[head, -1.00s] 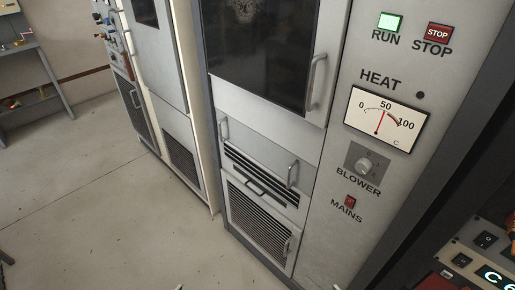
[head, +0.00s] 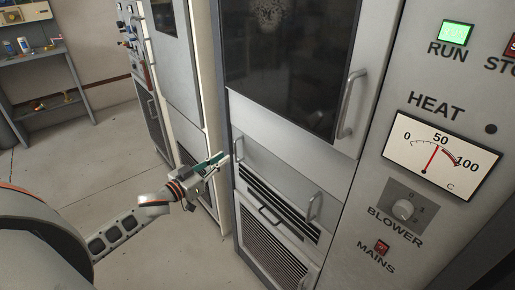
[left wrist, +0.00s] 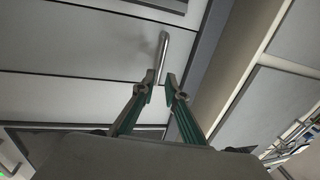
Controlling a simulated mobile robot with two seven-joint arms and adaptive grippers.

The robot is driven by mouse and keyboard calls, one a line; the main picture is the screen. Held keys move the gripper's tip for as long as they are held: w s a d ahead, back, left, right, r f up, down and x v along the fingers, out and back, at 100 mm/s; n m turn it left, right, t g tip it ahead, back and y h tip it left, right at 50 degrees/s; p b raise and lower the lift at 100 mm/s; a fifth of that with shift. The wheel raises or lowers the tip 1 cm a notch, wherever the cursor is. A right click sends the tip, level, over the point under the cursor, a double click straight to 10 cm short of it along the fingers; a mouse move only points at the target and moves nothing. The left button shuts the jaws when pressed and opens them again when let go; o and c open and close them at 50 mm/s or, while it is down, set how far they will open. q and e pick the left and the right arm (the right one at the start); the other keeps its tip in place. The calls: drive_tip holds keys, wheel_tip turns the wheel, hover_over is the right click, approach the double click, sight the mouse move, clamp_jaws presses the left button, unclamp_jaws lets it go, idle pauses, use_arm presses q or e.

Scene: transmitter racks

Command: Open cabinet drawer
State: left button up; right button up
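The cabinet drawer (head: 275,172) is a grey panel below the dark glass door, and it looks closed. It has a left handle (head: 239,148) and a right handle (head: 314,207), both metal bars. My left gripper (head: 221,158) is open and empty, just left of the left handle. In the left wrist view, the green fingers of my left gripper (left wrist: 161,80) are apart, and the near end of a metal handle (left wrist: 163,55) appears between their tips. Whether they touch it I cannot tell. My right gripper is not in view.
The glass door (head: 285,60) with its own handle (head: 350,103) is above the drawer. A vented lower panel (head: 270,250) is below. A control panel with a heat meter (head: 442,155) is at right. Another cabinet (head: 178,75) stands close on the left. Floor (head: 90,160) is open farther left.

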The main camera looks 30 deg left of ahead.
sight(236, 161)
use_arm(q)
drive_tip(key=shift+w+d+b, duration=0.1)
drive_tip(key=shift+w+d, duration=0.15)
drive_tip(key=shift+w, duration=1)
drive_tip(key=shift+w+d+b, duration=0.15)
drive_tip(key=shift+w+d, duration=0.1)
drive_tip(key=shift+w, duration=0.95)
drive_tip(key=shift+w+d+b, duration=0.1)
drive_tip(key=shift+w+d, duration=0.15)
drive_tip(key=shift+w, duration=1)
clamp_jaws()
